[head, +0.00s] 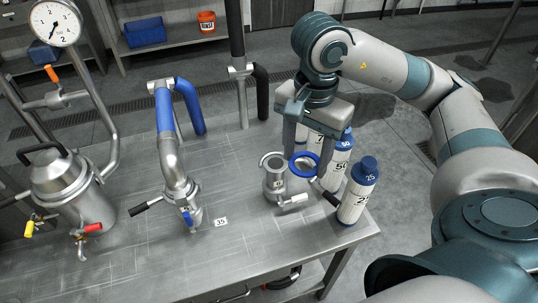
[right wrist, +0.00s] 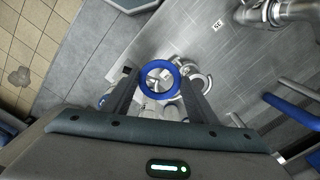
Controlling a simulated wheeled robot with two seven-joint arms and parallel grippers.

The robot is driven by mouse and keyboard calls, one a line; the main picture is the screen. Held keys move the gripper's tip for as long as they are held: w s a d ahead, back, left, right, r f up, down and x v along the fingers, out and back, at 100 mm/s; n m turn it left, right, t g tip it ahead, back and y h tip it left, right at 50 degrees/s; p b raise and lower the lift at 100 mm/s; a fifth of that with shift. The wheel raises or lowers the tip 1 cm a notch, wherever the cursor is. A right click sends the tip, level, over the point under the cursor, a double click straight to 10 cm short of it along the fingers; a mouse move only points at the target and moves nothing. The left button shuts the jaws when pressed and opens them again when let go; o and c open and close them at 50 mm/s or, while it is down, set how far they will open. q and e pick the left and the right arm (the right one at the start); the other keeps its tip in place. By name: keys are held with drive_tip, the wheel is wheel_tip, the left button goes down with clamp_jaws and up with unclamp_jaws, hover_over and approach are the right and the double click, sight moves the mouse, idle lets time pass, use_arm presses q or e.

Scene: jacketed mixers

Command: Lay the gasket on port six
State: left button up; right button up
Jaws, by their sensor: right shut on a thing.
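A blue ring gasket (head: 304,165) is held between the fingers of my right gripper (head: 304,160), which is shut on it. The gasket also shows in the right wrist view (right wrist: 160,81), between the fingertips. A short open metal port (head: 274,182) with a clamp stands on the table just left of the gasket; its number cannot be read. In the wrist view its clamp ring (right wrist: 203,82) shows beside and below the gasket. The gasket is apart from the port, up and to its right in the head view. My left gripper is not in view.
Several white bottles with blue caps stand right of the port, the nearest bottle (head: 357,192) by the table edge. A blue-sleeved pipe (head: 172,150) with a valve and a plate marked 35 (head: 221,222) are left of it. A lidded vessel (head: 70,190) stands far left. The front table (head: 270,240) is clear.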

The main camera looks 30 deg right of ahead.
drive_tip(key=shift+s+r, duration=0.15)
drive_tip(key=p, duration=0.4)
hover_over(275, 164)
drive_tip(key=f, duration=0.6)
drive_tip(key=shift+s+f, duration=0.2)
drive_tip(key=shift+s, duration=0.15)
drive_tip(key=shift+w+f, duration=0.3)
drive_tip(key=shift+w, duration=0.1)
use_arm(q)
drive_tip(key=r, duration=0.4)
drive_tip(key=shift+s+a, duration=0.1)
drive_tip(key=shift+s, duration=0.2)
use_arm(e)
drive_tip(key=shift+f+p, duration=1)
drive_tip(key=shift+f, duration=1)
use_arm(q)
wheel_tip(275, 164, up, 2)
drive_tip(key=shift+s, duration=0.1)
